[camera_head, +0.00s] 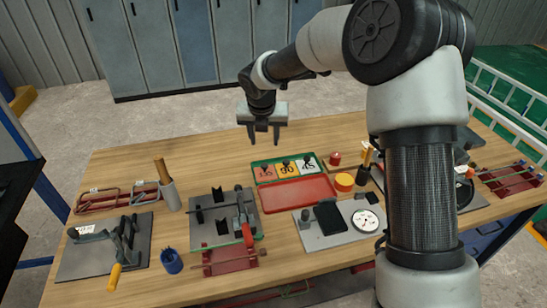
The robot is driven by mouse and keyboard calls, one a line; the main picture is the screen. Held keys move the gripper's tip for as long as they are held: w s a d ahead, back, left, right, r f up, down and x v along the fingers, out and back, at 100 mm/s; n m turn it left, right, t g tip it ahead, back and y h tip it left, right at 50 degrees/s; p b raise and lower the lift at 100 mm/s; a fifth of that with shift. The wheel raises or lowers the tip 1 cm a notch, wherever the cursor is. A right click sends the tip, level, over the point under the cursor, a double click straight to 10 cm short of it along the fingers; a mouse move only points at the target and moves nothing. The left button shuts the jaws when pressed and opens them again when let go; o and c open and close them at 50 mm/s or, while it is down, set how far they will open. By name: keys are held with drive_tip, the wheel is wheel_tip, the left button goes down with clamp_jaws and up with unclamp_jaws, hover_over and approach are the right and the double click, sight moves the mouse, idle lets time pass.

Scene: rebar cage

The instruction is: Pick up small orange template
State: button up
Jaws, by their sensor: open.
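An orange template (288,172) marked 90 with a small dark knob lies in the middle of a row of three plates on the workbench. A reddish plate (265,174) marked 135 is on its left and a pale plate (309,166) marked 45 on its right. My gripper (263,137) is open and empty, fingers pointing down. In the picture it appears above and slightly left of the row, apart from the plates. Its exact height over the bench is hard to tell.
An empty red tray (296,194) sits in front of the plates. A yellow-and-red round container (344,182) and a small red item (336,158) stand to the right. A grey cup (171,196) with tools and a bending fixture (216,232) are left. The bench (195,160) behind is clear.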

hover_over(264, 165)
drive_tip(key=s, duration=0.3)
drive_tip(key=f, duration=1.1)
drive_tip(key=shift+w+d+f, duration=0.2)
drive_tip(key=shift+d+f, duration=0.1)
drive_tip(key=shift+a+x, duration=0.2)
drive_tip(key=shift+x, duration=2.45)
drive_tip(key=shift+s, duration=0.1)
clamp_jaws()
